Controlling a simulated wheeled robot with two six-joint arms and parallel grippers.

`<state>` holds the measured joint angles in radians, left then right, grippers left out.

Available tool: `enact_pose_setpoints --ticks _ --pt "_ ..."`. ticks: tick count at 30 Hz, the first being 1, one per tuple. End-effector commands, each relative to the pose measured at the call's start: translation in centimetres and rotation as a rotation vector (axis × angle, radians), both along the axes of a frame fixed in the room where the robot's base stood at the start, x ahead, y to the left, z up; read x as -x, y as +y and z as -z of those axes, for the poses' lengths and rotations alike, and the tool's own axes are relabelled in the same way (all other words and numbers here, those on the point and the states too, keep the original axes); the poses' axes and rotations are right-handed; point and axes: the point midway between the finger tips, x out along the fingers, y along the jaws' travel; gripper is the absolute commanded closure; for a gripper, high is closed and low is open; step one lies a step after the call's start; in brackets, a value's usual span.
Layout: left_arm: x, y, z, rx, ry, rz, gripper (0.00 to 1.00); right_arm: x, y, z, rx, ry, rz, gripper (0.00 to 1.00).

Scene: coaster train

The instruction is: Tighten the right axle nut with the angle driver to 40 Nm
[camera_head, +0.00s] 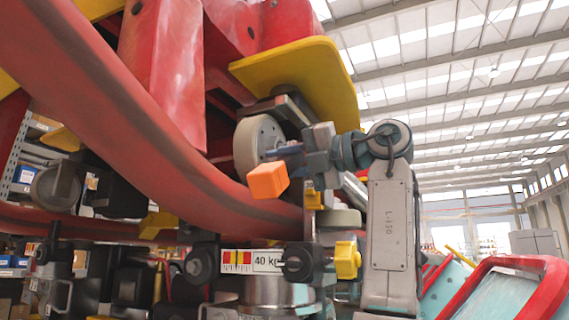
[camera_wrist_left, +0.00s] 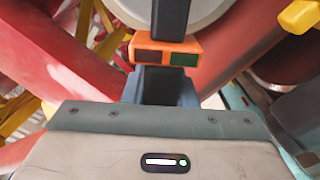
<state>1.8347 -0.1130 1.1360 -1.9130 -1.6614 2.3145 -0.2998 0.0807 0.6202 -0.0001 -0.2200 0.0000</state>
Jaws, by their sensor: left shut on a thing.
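My left gripper (camera_head: 292,156) is beside a pale grey wheel (camera_head: 246,150) under the red coaster train. It is shut on a tool with an orange block (camera_head: 268,181), which appears to be the angle driver. In the left wrist view my left gripper (camera_wrist_left: 160,85) holds the tool. There the orange block (camera_wrist_left: 150,48) carries a dark panel and a green panel, and a dark bar runs up from it across the pale wheel (camera_wrist_left: 215,10). The axle nut is hidden, and I cannot tell whether the tool touches it. My right gripper is not in view.
A thick red rail (camera_head: 130,125) curves close below the tool. A yellow plate (camera_head: 310,75) overhangs the wheel. Shelving stands at the far left; a red-framed panel (camera_head: 510,290) is at lower right.

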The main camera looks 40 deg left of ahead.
Motion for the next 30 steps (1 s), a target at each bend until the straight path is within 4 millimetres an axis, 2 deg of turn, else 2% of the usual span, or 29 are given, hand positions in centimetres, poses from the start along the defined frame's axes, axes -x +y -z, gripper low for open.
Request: enact_pose_setpoints --ticks 30 --pt "0.33 1.03 -0.16 -0.003 -0.002 0.000 1.00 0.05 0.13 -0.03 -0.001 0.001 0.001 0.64"
